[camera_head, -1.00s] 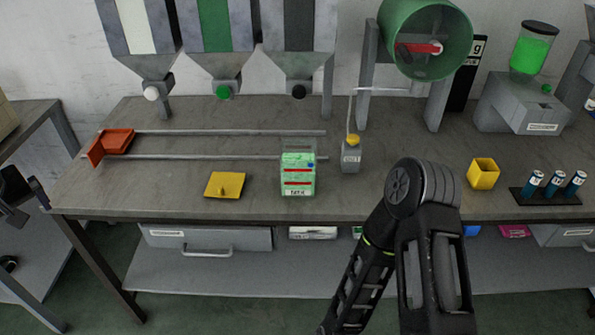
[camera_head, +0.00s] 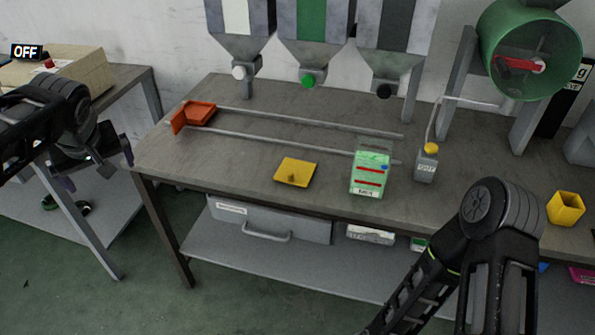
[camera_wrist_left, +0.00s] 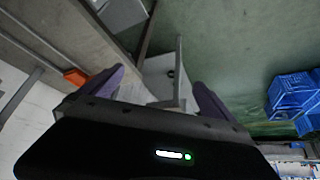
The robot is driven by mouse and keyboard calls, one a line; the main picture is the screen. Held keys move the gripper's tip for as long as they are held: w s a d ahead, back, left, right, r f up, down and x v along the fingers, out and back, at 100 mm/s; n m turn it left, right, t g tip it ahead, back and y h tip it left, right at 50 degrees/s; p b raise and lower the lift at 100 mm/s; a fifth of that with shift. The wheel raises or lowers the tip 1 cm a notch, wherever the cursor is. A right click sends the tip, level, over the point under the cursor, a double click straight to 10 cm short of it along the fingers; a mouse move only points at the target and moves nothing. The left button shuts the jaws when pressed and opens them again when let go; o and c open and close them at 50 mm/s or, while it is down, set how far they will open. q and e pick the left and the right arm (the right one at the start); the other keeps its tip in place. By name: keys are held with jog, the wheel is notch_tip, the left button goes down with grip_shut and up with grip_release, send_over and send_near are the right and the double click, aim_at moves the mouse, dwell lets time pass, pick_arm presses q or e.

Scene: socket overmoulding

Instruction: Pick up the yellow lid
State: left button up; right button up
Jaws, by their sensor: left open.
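The yellow lid (camera_head: 295,172) lies flat on the grey workbench, near its front edge, with a small knob on top. My left gripper (camera_head: 92,162) is at the left of the head view, off the left end of the workbench and well apart from the lid. It is open and empty; its two purple fingers also show spread in the left wrist view (camera_wrist_left: 160,82). The lid is not seen in the left wrist view. My right arm shows at the lower right of the head view, but its gripper is out of the picture.
Behind the lid run metal rails with an orange pusher (camera_head: 195,115). The bench around the lid's left is clear.

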dwell(0.4)
pick_arm(q)
jog(key=d+f+m+g+h, duration=0.1)
jog(key=d+f+m+h, duration=0.1)
jog(key=d+f, duration=0.8)
jog(key=d+f+m+g+h, duration=0.1)
jog(key=d+f+m+h, duration=0.2)
jog(key=d+f, duration=0.8)
jog(key=s+d+f+g+h, duration=0.1)
jog(key=s+d+f, duration=0.4)
jog(key=s+f, duration=0.6)
jog(key=s+d+f+g+h, duration=0.1)
jog(key=s+d+f, duration=0.4)
jog(key=s+f, duration=0.6)
notch_tip(320, 180, down, 3)
jog(key=shift+s+d+r+m+h, duration=0.15)
jog(key=shift+s+m+h, duration=0.15)
jog(key=shift+s+h, duration=0.1)
jog(key=shift+c, duration=0.6)
